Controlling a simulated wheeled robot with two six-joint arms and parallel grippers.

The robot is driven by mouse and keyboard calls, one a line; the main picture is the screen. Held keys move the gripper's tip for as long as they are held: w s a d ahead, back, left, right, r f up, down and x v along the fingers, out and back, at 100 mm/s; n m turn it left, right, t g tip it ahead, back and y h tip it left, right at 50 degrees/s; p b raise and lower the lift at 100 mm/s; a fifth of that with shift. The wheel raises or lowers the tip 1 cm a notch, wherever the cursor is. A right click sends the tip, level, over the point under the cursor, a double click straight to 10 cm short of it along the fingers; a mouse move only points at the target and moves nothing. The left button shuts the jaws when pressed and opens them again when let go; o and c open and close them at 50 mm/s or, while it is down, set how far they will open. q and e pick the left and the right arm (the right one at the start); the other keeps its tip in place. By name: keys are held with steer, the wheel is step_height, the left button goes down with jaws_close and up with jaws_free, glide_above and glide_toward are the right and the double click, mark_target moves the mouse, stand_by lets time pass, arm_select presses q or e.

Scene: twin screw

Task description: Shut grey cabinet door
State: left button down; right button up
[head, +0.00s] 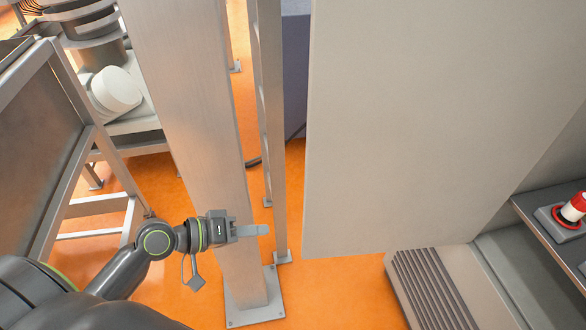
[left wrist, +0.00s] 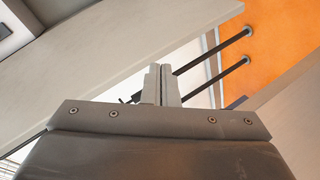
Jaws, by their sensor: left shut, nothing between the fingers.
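The grey cabinet door (head: 410,120) is a large flat panel that fills the upper right of the head view. It stands open, and the cabinet's inside shows at the lower right. My left gripper (head: 265,230) is shut and empty, in front of a metal post and to the left of the door's lower left edge. A gap shows between the fingertips and the door in that view. In the left wrist view, the closed fingers (left wrist: 161,80) point toward a pale slab (left wrist: 100,62) that looks like the door. Contact cannot be told there. My right gripper is not in view.
A thick metal post (head: 195,130) with a floor plate and a thinner upright (head: 272,130) stand left of the door. A metal frame stand (head: 70,150) is at the left. Orange floor shows below.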

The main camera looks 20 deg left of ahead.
arm_select(q)
steer(key=w+a+r+n+t+h, duration=0.35)
steer(key=w+r+n, duration=0.25)
steer(key=r, duration=0.3)
steer(key=w+a+r+p+x, duration=0.1)
steer(key=p+x, duration=0.5)
steer(key=x, duration=0.4)
steer(key=shift+y, duration=0.45)
steer(key=s, duration=0.1)
steer(key=s+d+p, duration=0.1)
steer(key=s, duration=0.1)
steer(key=shift+s+d+f+p, duration=0.3)
steer(key=shift+d+p, duration=0.05)
steer(key=shift+p, duration=0.05)
steer(key=shift+s+t, duration=0.15)
steer(key=shift+t, duration=0.1)
